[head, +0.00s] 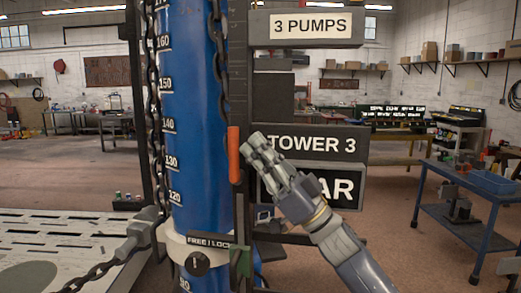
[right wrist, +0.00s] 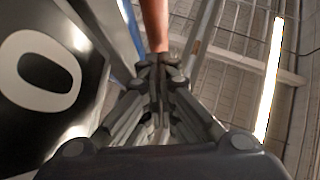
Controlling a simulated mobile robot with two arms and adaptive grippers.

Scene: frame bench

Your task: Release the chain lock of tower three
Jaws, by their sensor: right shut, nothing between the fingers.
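The tower is a blue column (head: 195,110) with a white number scale, beside a sign (head: 312,143) reading "TOWER 3". Dark chains (head: 153,100) hang along it. An orange-red handle (head: 234,155) stands upright on the dark post right of the column. My right gripper (head: 253,146) is shut and empty, its fingertips close to the handle's right side; contact is not clear. In the right wrist view, the handle (right wrist: 154,25) rises just beyond the shut fingertips (right wrist: 158,65). A black round knob (head: 197,263) sits below a "FREE / LOCK" label (head: 210,243). My left gripper is not in view.
A pale slotted platform (head: 60,240) with a chain across it lies at the left. A "3 PUMPS" sign (head: 311,26) hangs above. A blue bench (head: 470,185) stands at the right. Open floor shows between the tower and that bench.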

